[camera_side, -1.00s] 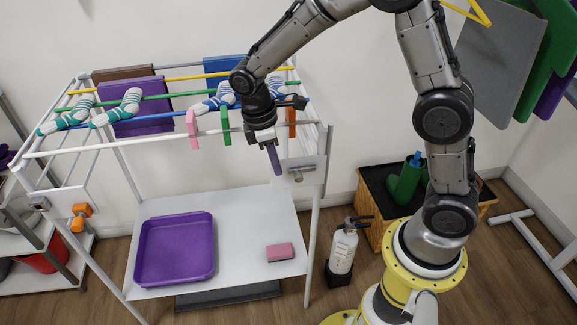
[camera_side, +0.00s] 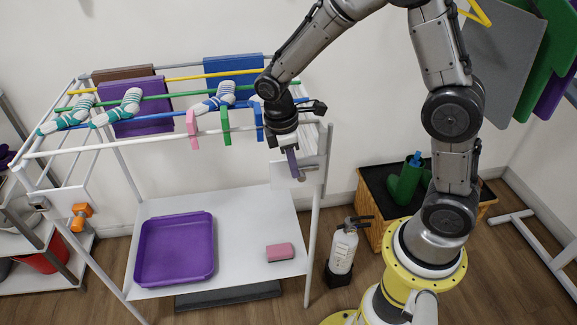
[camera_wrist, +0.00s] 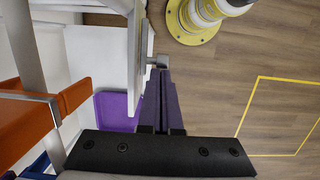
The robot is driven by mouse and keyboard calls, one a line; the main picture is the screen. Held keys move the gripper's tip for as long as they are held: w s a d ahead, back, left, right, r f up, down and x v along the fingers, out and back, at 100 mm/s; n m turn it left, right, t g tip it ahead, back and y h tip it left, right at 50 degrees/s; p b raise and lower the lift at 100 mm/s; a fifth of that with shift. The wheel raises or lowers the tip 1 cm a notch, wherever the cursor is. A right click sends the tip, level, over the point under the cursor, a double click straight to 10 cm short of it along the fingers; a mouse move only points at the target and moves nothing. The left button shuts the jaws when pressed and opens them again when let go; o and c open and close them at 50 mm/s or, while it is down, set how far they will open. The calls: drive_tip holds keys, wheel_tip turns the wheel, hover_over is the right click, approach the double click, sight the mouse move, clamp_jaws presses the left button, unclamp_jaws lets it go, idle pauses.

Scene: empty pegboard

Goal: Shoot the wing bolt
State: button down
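The wing bolt is a small grey metal piece on the white plate (camera_side: 283,176) at the right end of the drying rack. In the wrist view the bolt (camera_wrist: 158,61) sticks out from the plate's edge, just past my fingertips. In the side view it is mostly hidden behind my finger. My gripper (camera_side: 295,176) points down in front of the plate, its tips at the bolt. In the wrist view the two dark purple fingers of my gripper (camera_wrist: 164,74) lie together, with nothing seen between them. Whether the tips touch the bolt is unclear.
Socks and coloured cloths hang on the rack's rails (camera_side: 160,95). An orange piece (camera_wrist: 40,125) is close left of my gripper. A purple tray (camera_side: 175,248) and pink block (camera_side: 280,251) lie on the lower shelf. A fire extinguisher (camera_side: 342,250) stands right of the rack.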

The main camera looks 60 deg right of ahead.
drive_tip(key=shift+s+d+f, duration=0.25)
drive_tip(key=shift+s+f, duration=0.05)
drive_tip(key=shift+s, duration=0.1)
drive_tip(key=w+a+r, duration=0.2)
drive_tip(key=shift+w+a+r, duration=0.25)
drive_tip(key=shift+w+a, duration=0.05)
drive_tip(key=shift+w, duration=0.1)
wheel_tip(320, 180, up, 16)
drive_tip(key=s+t, duration=0.2)
drive_tip(key=s+d+f+m+t+y, duration=0.1)
drive_tip(key=s+f+m+t, duration=0.1)
drive_tip(key=s+m+t, duration=0.3)
drive_tip(key=s+m, duration=0.4)
drive_tip(key=s, duration=0.7)
drive_tip(key=shift+s+d, duration=0.25)
drive_tip(key=shift+s, duration=0.05)
